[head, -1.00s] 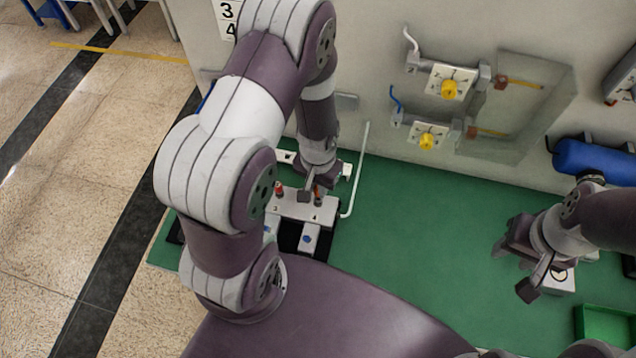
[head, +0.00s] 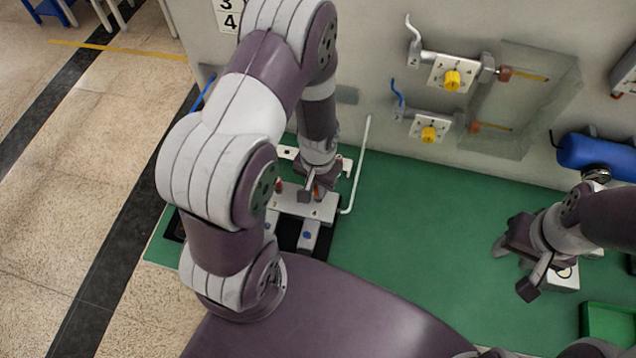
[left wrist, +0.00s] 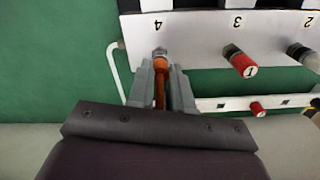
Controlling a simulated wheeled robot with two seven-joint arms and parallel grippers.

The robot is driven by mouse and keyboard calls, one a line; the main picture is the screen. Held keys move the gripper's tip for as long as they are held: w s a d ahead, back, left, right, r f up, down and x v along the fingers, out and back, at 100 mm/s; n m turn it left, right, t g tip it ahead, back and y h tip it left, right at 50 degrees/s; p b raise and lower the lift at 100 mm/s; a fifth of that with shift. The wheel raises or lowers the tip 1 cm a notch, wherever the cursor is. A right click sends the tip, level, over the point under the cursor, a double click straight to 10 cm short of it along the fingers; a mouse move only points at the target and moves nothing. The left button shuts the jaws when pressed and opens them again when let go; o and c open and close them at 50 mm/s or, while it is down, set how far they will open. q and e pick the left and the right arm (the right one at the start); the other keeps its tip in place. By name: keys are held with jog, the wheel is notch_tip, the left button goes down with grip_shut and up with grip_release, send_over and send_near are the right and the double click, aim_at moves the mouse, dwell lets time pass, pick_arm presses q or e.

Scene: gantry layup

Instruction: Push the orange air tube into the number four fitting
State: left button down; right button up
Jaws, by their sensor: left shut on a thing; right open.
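In the left wrist view the orange air tube (left wrist: 160,84) stands between the fingers of my left gripper (left wrist: 161,78), which is shut on it. The tube's far end meets the number four fitting (left wrist: 160,53), beside the printed 4 on the pale manifold plate (left wrist: 198,32). I cannot tell how deep the tube sits in it. In the head view my left gripper (head: 314,191) is over the plate's right end, and the fingers hide most of the tube. My right gripper (head: 517,269) is open and empty at the right.
A red cap marked 1 (left wrist: 241,63) sits at the number three position. A white bent tube (head: 357,170) stands right of the manifold. Yellow-knobbed valves (head: 452,80) and a blue cylinder (head: 592,157) are on the wall. The green mat (head: 410,230) between the grippers is clear.

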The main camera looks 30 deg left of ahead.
pick_arm(q)
jog(key=shift+f, duration=0.2)
jog(key=c, duration=1)
grip_release()
jog(key=shift+o, duration=0.2)
jog(key=shift+r, duration=0.1)
notch_tip(320, 180, up, 13)
jog(key=b, duration=0.1)
jog(key=shift+f, duration=0.2)
jog(key=shift+t, duration=0.7)
jog(key=s, duration=0.1)
jog(key=s+d+r+b, duration=0.1)
jog(key=s, duration=0.1)
jog(key=s+d, duration=0.1)
jog(key=shift+s+d+r+b, duration=0.15)
jog(key=shift+d+r+b, duration=0.1)
jog(key=shift+r+b, duration=0.1)
